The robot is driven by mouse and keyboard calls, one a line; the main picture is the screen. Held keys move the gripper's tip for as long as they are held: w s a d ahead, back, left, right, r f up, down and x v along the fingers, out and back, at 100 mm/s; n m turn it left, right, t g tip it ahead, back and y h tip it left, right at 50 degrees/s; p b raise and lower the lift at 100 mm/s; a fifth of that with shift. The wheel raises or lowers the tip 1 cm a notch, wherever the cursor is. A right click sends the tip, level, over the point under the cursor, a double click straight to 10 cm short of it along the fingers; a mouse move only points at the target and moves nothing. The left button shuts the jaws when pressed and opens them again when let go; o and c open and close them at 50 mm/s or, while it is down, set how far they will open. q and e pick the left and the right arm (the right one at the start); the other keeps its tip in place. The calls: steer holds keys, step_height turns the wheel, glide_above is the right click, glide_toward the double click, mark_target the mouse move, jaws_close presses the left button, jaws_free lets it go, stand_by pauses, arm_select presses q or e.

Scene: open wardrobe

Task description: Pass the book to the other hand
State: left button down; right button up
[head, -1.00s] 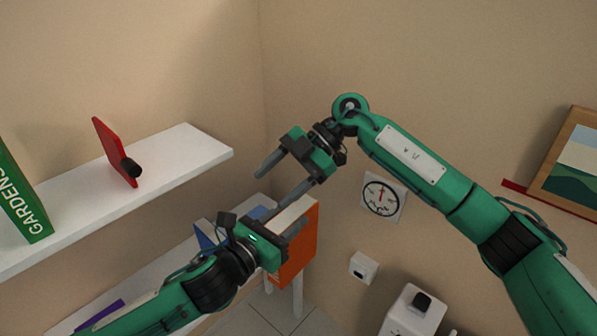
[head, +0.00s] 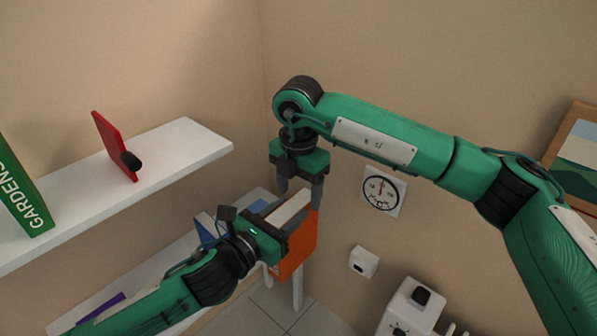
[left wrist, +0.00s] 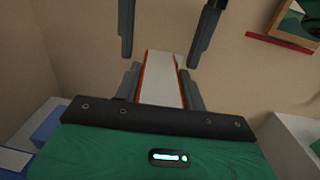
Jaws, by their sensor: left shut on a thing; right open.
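The orange book (head: 298,246) with white pages is held upright in my left gripper (head: 287,224), pages facing up. In the left wrist view the book (left wrist: 161,78) sits between the shut fingers of my left gripper (left wrist: 160,88). My right gripper (head: 299,196) points down over the far end of the book and is open. In the left wrist view the right gripper's fingers (left wrist: 165,45) are spread wide, one on each side of the book's far end. Gaps show between those fingers and the book there.
A white shelf (head: 180,150) on the left holds a red bookend (head: 112,145) and a green book (head: 25,190). A lower shelf (head: 150,270) holds blue and purple items. A wall dial (head: 381,191), a white box (head: 363,262) and a framed picture (head: 575,150) are on the right.

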step_height(320, 180, down, 6)
stand_by(0.4)
steer(key=shift+f, duration=0.1)
steer(key=c, duration=1.3)
arm_select(q)
steer(key=c, duration=0.7)
jaws_free()
steer(key=shift+c, duration=0.2)
arm_select(e)
steer(key=shift+c, duration=0.2)
